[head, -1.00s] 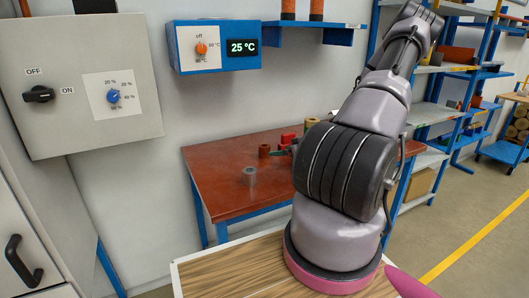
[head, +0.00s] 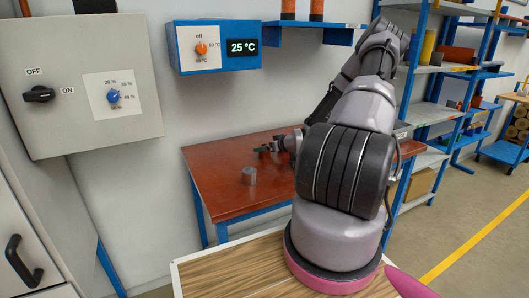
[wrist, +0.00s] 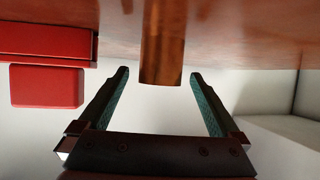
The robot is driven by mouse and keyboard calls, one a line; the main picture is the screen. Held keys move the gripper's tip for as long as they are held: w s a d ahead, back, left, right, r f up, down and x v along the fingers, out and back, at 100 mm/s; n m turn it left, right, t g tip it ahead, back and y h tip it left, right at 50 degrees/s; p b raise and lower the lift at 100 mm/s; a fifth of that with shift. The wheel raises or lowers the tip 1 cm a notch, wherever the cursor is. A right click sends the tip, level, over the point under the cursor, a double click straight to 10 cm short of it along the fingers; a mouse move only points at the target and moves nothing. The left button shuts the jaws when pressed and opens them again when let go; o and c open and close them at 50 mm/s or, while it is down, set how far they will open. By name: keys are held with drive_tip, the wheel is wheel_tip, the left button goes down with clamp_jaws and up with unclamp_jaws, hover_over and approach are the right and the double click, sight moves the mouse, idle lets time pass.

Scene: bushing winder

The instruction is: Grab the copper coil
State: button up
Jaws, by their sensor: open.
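The copper coil (wrist: 162,40) is a brown-orange cylinder standing on the table top, which fills the upper part of the wrist view. My gripper (wrist: 158,74) is open, with its two green-lined fingers on either side of the coil's near end. The coil lies between the fingertips, with a visible gap on both sides in the picture. I cannot tell how deep it sits between them. In the head view my gripper (head: 267,149) is low over the far part of the table, and the coil is mostly hidden behind it.
Red blocks (wrist: 47,86) are close to the left finger in the wrist view. A wall control box (head: 200,48) and a blue shelf (head: 300,37) are above the table.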

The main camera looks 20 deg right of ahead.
clamp_jaws()
drive_tip(key=shift+r, duration=0.1)
